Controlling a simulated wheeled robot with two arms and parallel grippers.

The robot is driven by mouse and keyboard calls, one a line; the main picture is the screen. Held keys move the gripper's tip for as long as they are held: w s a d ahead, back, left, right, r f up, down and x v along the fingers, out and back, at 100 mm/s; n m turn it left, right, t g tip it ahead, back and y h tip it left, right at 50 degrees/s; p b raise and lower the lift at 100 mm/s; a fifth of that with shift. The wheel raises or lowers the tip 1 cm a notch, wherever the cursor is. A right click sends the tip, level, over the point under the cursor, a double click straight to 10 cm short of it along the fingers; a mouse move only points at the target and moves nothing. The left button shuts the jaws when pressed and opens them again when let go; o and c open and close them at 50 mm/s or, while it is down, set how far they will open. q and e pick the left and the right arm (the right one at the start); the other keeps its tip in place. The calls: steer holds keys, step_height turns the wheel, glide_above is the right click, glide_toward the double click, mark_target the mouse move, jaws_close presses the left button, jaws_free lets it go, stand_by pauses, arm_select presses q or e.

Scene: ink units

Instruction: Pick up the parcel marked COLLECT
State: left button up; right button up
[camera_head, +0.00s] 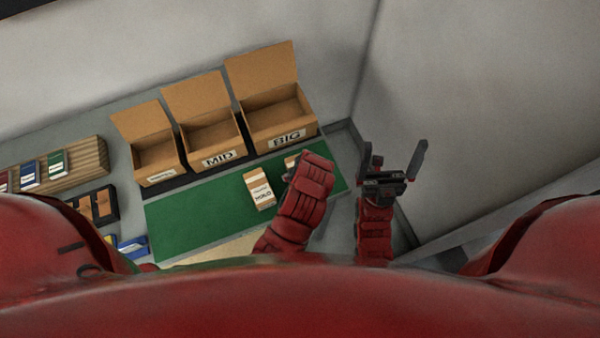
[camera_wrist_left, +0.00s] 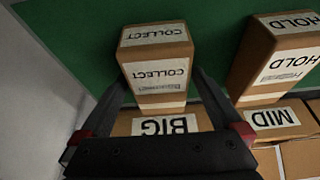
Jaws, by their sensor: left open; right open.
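The parcel marked COLLECT (camera_wrist_left: 157,72) is a brown box with white labels, upright on the green mat in the left wrist view. In the head view only a sliver of a parcel (camera_head: 291,162) shows beside my red forearm, its label hidden. My left gripper (camera_wrist_left: 160,84) is open, with its fingers on either side of the lower part of the COLLECT parcel in the picture; I cannot tell if they touch it. My right gripper (camera_head: 395,165) is open and empty, right of the mat. A parcel marked HOLD (camera_head: 259,190) stands left of my forearm and also shows in the wrist view (camera_wrist_left: 274,68).
Open cardboard boxes marked BIG (camera_head: 284,131) and MID (camera_head: 215,150), plus a smaller one (camera_head: 155,160), stand behind the green mat (camera_head: 190,222). A wooden rack (camera_head: 86,157) with books and a dark tray (camera_head: 70,201) are at left. A grey wall closes the right.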

arm_select(q)
steer(key=shift+c, duration=0.3)
steer(key=c, duration=1.5)
steer(key=shift+o, duration=0.2)
